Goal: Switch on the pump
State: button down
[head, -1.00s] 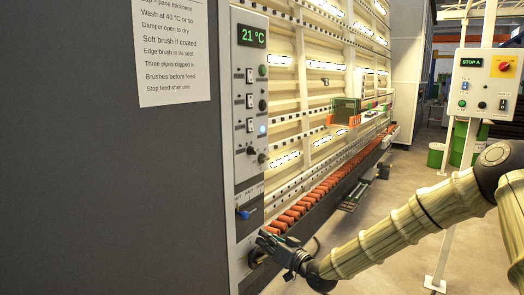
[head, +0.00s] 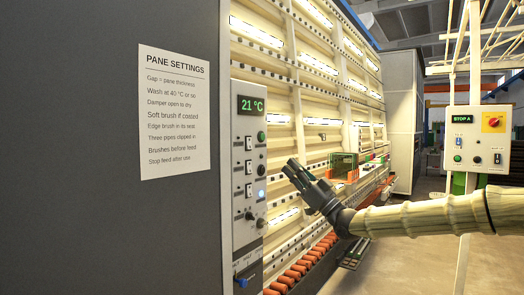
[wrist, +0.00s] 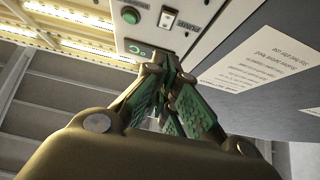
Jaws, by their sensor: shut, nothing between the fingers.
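The washer's narrow control panel (head: 240,203) stands at the left of the machine in the head view. It has a green 21 °C display (head: 251,104), a green button (head: 262,136), several white rocker switches (head: 249,167), dark knobs, a lit blue lamp (head: 261,194) and a blue-handled lever low down. In the wrist view my gripper (wrist: 168,62) points toward the panel's top, with the green button (wrist: 130,16) and a white switch (wrist: 167,19) beyond.
A settings notice (head: 175,112) hangs on the dark grey side wall. Orange rollers (head: 300,270) run along the washer's foot. A second control box (head: 477,140) reading STOP A, with a red knob, stands at the right. Open floor lies between.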

jog(key=p, duration=0.5)
send_near(250, 138)
notch_tip(250, 138, up, 4)
jog(key=shift+w+a+f+p, duration=0.25)
jog(key=shift+w+a+p, duration=0.15)
jog(key=shift+a+p, duration=0.3)
jog(key=shift+w+a+f+p, duration=0.25)
jog(key=shift+w+a+p, duration=0.25)
jog(key=shift+a, duration=0.3)
jog(key=shift+f+b, duration=0.25)
jog(key=shift+b, duration=0.45)
